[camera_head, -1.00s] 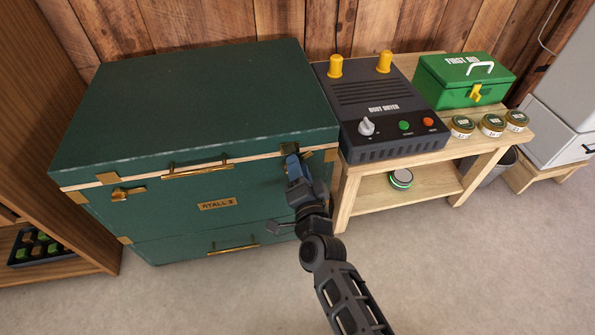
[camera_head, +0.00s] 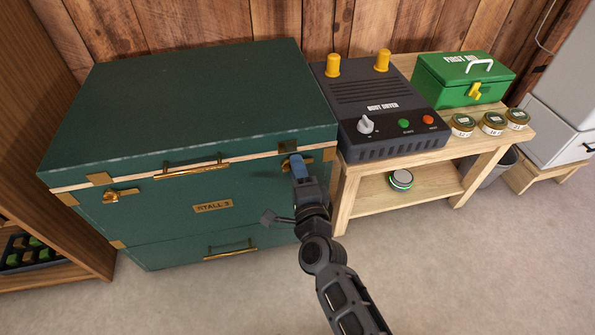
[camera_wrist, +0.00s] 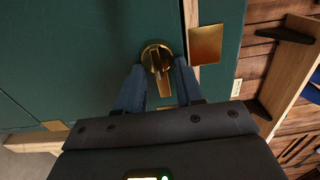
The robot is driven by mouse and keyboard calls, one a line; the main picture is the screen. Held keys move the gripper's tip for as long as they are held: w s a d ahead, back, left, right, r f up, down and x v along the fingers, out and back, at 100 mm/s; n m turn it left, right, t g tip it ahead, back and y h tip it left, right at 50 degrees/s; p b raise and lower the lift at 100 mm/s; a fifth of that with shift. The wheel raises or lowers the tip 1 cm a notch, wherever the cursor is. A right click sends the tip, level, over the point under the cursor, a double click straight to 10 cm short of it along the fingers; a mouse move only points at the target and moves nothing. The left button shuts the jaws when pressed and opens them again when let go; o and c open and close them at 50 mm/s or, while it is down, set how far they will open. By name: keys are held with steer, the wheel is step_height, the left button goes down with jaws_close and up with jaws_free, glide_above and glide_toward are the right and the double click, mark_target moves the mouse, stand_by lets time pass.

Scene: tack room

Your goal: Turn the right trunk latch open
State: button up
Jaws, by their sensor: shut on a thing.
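The green trunk (camera_head: 150,225) stands with its lid closed, a brass "STALL 3" plate on its front. The right trunk latch is brass, with a round base and a narrow lever; it shows in the wrist view (camera_wrist: 156,58). My gripper (camera_head: 297,165) is at the trunk's upper right front. In the wrist view my gripper (camera_wrist: 160,80) has its two blue fingers on either side of the latch lever, shut on it. In the head view my fingers hide most of this latch. The left latch (camera_head: 121,196) is brass, its lever lying roughly sideways.
A wooden bench (camera_head: 380,172) stands close at the right, bearing a boot dryer (camera_head: 367,95), a green first aid box (camera_head: 455,85) and several small tins. A wooden shelf (camera_head: 50,150) is at the left. The floor in front is clear.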

steer(key=shift+f, duration=0.1)
steer(key=o, duration=1)
steer(key=shift+s, duration=0.1)
steer(key=p+v, duration=0.2)
steer(key=v, duration=0.5)
steer(key=shift+s+d, duration=0.1)
steer(key=shift+s, duration=0.2)
